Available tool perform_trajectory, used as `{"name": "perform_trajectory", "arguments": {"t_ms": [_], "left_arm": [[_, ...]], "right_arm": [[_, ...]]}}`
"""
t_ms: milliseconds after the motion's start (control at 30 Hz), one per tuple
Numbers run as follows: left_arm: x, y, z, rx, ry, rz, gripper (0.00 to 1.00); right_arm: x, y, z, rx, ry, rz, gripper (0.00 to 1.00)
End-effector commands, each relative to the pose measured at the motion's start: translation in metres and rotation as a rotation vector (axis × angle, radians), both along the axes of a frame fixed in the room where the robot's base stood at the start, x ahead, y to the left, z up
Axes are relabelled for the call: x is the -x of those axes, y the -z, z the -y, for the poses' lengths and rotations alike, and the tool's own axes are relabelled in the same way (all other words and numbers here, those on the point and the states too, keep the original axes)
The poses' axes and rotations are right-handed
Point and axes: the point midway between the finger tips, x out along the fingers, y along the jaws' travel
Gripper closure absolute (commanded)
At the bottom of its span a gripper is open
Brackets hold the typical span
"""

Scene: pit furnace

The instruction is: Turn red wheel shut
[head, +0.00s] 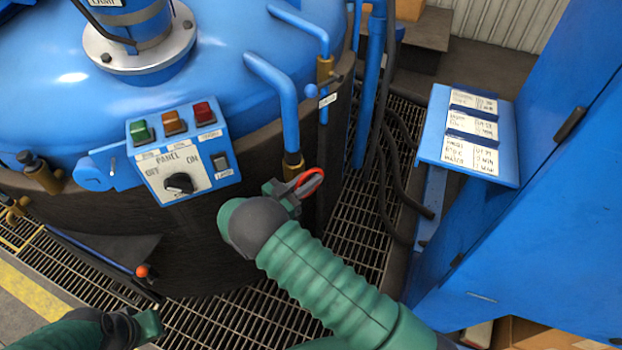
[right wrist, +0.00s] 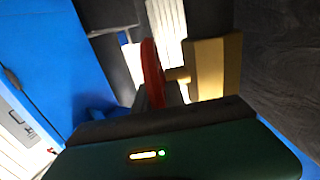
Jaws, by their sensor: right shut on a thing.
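The red wheel (head: 309,183) sits low on the side of the blue furnace, below a blue pipe with a brass fitting. My right gripper (head: 290,192) is at the wheel and shut on it; the wheel partly hides behind the fingers. In the right wrist view the red wheel (right wrist: 152,72) shows edge-on between the fingers, with a brass valve body (right wrist: 212,68) to its right. My left gripper (head: 150,325) is at the bottom left, away from the wheel, and its finger opening cannot be made out.
A control panel (head: 180,152) with green, orange and red buttons stands left of the wheel. A blue stand with labels (head: 468,135) and a large blue cabinet (head: 560,200) are on the right. Dark hoses (head: 395,180) hang over the floor grating (head: 350,215).

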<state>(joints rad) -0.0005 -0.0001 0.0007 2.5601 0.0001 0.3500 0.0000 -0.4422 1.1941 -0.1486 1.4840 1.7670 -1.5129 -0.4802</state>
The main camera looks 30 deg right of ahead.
Motion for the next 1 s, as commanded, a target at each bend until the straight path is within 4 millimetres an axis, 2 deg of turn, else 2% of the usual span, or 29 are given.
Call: {"name": "perform_trajectory", "arguments": {"t_ms": [267,467,1000], "left_arm": [[0.0,-0.002,0.0,0.0,-0.001,0.0,1.0],[0.0,-0.014,0.0,0.0,-0.001,0.0,1.0],[0.0,-0.09,0.0,0.0,-0.001,0.0,1.0]], "right_arm": [[0.001,-0.001,0.002,-0.001,0.006,-0.002,1.0],[0.001,-0.004,0.001,-0.055,0.005,-0.014,1.0],[0.001,-0.006,0.004,-0.42,0.004,-0.101,1.0]]}}
